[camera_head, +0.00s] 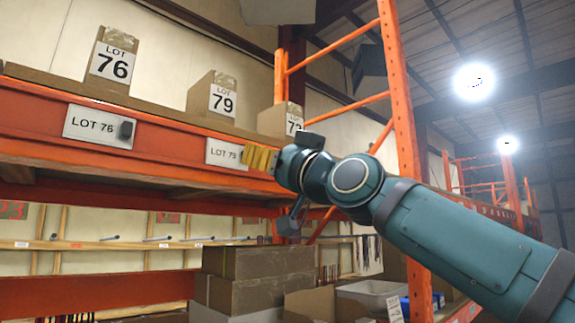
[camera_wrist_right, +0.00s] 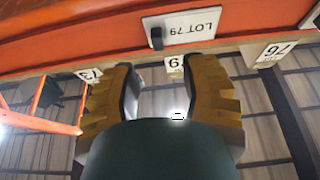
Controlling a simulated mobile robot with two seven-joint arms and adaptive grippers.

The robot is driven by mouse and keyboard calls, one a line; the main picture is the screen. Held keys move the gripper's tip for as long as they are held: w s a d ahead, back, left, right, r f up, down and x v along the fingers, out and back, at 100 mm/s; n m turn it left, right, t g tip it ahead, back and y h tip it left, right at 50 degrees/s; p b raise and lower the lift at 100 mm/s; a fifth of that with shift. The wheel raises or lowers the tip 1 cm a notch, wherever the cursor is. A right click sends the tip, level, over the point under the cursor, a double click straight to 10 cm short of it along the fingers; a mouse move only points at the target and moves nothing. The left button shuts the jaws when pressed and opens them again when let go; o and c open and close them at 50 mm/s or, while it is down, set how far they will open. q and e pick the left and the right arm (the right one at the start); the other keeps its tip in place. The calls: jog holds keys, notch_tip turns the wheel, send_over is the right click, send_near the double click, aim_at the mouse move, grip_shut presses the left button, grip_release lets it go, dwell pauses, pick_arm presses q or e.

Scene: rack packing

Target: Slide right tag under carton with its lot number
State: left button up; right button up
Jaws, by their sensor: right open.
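Three cartons stand on the shelf: LOT 76 (camera_head: 105,70) at left, LOT 79 (camera_head: 210,103) in the middle, LOT 73 (camera_head: 272,120) at right, partly behind my arm. The left tag (camera_head: 90,125) reads LOT 76 and sits on the orange beam below its carton. The right tag (camera_head: 223,152) sits below the LOT 79 carton, its right end hidden by my fingers. In the right wrist view the tag (camera_wrist_right: 190,26) reads LOT 79 upside down, with a dark knob (camera_wrist_right: 156,38). My right gripper (camera_head: 262,158) is open at the tag's knob end; it also shows in the wrist view (camera_wrist_right: 162,64).
The orange beam (camera_head: 165,140) runs along the shelf front. An orange rack upright (camera_head: 402,110) stands behind my right arm. Brown boxes (camera_head: 258,278) are stacked below. The beam between the two tags is clear.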

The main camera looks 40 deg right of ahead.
jog(key=v, duration=0.5)
jog(key=shift+s+f, duration=0.15)
jog(key=shift+s, duration=0.2)
dwell(0.3)
